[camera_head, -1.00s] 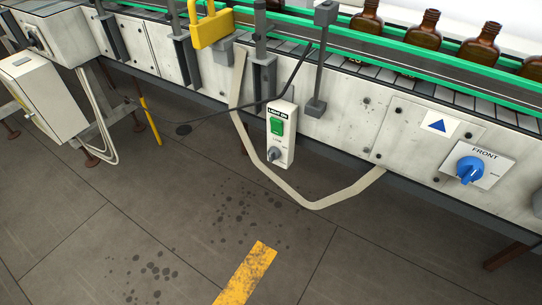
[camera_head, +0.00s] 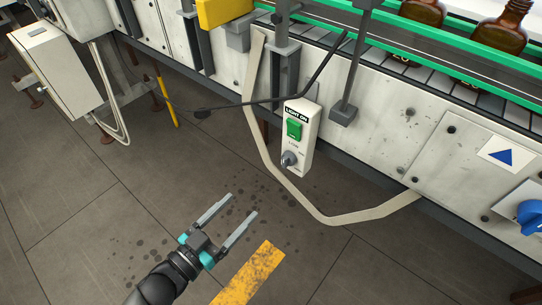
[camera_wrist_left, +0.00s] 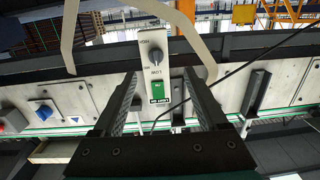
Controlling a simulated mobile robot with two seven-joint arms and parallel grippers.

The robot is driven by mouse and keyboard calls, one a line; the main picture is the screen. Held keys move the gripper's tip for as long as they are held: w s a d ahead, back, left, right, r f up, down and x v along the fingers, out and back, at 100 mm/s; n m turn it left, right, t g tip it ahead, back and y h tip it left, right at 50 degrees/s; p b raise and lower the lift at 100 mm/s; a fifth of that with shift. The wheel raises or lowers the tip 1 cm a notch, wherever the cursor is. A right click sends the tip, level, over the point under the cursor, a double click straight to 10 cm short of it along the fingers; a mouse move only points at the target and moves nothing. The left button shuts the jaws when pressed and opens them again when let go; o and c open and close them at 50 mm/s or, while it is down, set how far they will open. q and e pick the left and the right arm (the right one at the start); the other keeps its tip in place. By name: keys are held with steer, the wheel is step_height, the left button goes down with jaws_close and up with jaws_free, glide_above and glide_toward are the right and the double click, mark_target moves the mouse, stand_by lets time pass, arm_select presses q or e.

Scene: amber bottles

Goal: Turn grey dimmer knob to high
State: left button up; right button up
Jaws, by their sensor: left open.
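The grey dimmer knob (camera_head: 288,158) sits low on a white control box that hangs on the conveyor's side, below a green switch (camera_head: 293,129) and a "LIGHT ON" label. The left wrist view shows the box upside down, with the knob (camera_wrist_left: 155,54) between "HIGH" and "LOW" marks and the green switch (camera_wrist_left: 158,89) below it. My left gripper (camera_head: 238,212) is open and empty, over the floor in front of and below the box, apart from the knob. Its two fingers (camera_wrist_left: 158,100) frame the box in the wrist view. My right gripper is out of view.
A pale strap (camera_head: 330,219) loops beside and below the box, and a dark cable (camera_head: 270,102) crosses above it. A grey bracket (camera_head: 343,112) hangs to its right. A blue FRONT knob (camera_head: 532,216) is far right. Amber bottles (camera_head: 497,42) stand on the conveyor.

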arm_select(q)
steer(key=r, duration=0.2)
steer(key=b, duration=0.4)
glide_toward(283, 164)
steer(key=shift+h, duration=0.4)
steer(key=x, duration=0.8)
steer(key=shift+w+f, duration=0.1)
steer(key=shift+w, duration=0.1)
steer(key=shift+w+d, duration=0.4)
steer(key=shift+w, duration=0.05)
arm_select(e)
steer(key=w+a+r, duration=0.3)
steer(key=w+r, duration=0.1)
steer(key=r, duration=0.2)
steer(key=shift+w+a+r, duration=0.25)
arm_select(q)
steer(key=shift+c, duration=0.2)
jaws_close()
